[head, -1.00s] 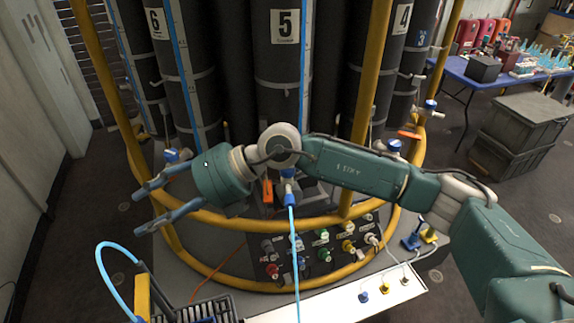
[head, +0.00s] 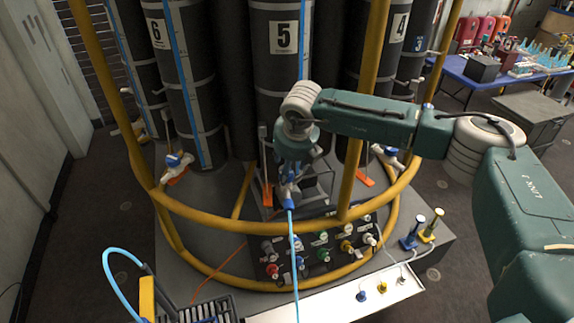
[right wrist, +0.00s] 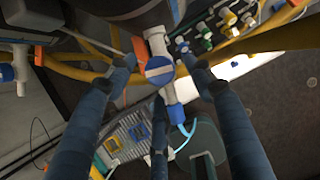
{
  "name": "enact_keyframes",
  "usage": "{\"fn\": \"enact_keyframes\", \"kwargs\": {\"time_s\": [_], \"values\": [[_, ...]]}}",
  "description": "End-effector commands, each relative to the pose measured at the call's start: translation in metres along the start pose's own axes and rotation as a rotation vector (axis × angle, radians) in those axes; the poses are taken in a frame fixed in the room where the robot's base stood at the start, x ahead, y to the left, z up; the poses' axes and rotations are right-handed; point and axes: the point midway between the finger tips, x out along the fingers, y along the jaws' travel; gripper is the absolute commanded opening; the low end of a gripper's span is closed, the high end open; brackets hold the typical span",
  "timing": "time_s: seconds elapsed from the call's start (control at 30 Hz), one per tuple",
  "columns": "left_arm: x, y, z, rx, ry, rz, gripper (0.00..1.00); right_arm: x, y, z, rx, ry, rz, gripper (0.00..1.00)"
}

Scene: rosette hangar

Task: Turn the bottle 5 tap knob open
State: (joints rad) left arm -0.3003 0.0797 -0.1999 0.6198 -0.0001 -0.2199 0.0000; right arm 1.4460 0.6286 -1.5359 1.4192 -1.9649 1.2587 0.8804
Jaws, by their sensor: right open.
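Bottle 5 (head: 276,85) is a tall dark cylinder with a white number label, standing inside the yellow ring frame. Its tap (head: 289,203) is at its foot, with a light blue hose running down from it; my right gripper hides much of it in the head view. In the right wrist view the white tap body (right wrist: 156,42) carries a round blue knob (right wrist: 160,70) with a white bar across it. My right gripper (head: 288,178) points down over the tap. Its fingers are spread on both sides of the knob, open, with nothing gripped. My left gripper is out of view.
The yellow rail (head: 225,220) curves in front of the bottles. Bottle 6 (head: 190,80) and its tap (head: 176,165) stand to the left, bottle 4 (head: 396,65) to the right. A panel of coloured fittings (head: 320,245) sits below. A blue table (head: 460,75) is at the far right.

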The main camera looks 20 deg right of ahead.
Motion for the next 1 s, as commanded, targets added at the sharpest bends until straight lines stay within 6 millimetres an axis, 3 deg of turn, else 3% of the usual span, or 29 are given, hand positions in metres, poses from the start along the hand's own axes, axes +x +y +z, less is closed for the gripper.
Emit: {"fn": "enact_keyframes", "kwargs": {"time_s": [0.2,0.53,0.57,0.77,1.0], "values": [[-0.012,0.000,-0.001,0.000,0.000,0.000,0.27,0.024,0.000,0.001,0.000,0.000,0.000,0.53],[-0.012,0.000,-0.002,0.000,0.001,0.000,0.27,0.029,0.001,0.000,-0.001,-0.001,0.001,0.53],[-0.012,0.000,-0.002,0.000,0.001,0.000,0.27,0.029,0.001,0.000,-0.001,-0.001,0.001,0.51],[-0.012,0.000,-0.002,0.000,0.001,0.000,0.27,0.029,0.000,0.001,-0.001,-0.003,0.001,0.11],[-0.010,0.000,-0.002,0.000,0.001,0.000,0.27,0.028,-0.001,0.003,-0.006,-0.008,0.003,0.10]]}}
